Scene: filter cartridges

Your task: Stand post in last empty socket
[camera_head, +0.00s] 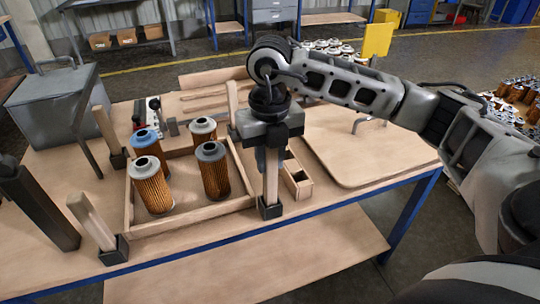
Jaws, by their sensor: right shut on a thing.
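My right gripper (271,146) is shut on the upper part of a pale wooden post (271,177). The post points down, and its lower end meets the black socket (270,208) at the tray's front right corner; I cannot tell how deep it sits. Three other pale posts stand in black sockets: front left (90,220), back left (103,130) and back right (232,100). The wooden tray (190,219) between them holds filter cartridges, including one with a blue cap (146,143) and a grey-capped one (213,172). I cannot make out my left gripper.
A small wooden box (298,184) lies just right of the held post. A wooden board with a handle (375,157) covers the table's right side. A grey case (50,103) stands at back left. A dark bar (38,207) crosses the left edge. The table's front strip is clear.

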